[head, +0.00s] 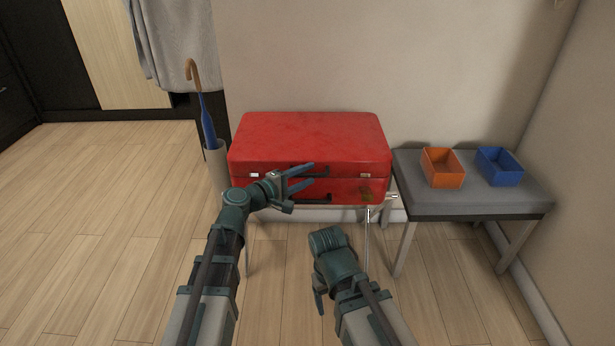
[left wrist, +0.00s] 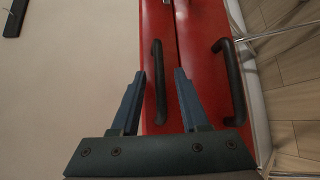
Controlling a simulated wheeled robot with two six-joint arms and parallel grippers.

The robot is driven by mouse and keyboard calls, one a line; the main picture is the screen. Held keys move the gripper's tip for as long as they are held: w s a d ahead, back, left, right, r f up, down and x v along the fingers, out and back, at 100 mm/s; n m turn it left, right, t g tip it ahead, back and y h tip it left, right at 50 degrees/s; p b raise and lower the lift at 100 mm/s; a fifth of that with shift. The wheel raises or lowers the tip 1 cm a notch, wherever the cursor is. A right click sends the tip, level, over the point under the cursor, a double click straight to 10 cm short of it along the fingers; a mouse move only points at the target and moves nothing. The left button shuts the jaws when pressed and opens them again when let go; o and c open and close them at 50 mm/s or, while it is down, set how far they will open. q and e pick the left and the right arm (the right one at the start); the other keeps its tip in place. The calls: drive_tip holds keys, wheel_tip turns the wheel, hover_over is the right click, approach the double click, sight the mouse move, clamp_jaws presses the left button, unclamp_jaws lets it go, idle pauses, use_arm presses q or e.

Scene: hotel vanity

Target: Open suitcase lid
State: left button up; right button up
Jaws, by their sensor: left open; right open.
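A red suitcase (head: 310,137) lies flat on a stand against the wall, with its lid shut. A seam runs along its front, with a pale latch near each end. One dark handle is on the lid (left wrist: 158,80) and another is on the lower half (left wrist: 232,82). My left gripper (head: 312,177) is open in front of the suitcase's front face. My right gripper (head: 319,296) hangs low in front of the stand, pointing down and empty.
A grey bench (head: 470,197) stands to the right, bearing an orange box (head: 442,168) and a blue box (head: 499,167). A holder (head: 217,167) with a blue umbrella (head: 207,124) stands left of the suitcase. The wall is close behind it.

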use_arm(q)
drive_tip(key=shift+w+d, duration=0.3)
clamp_jaws()
idle(1.4)
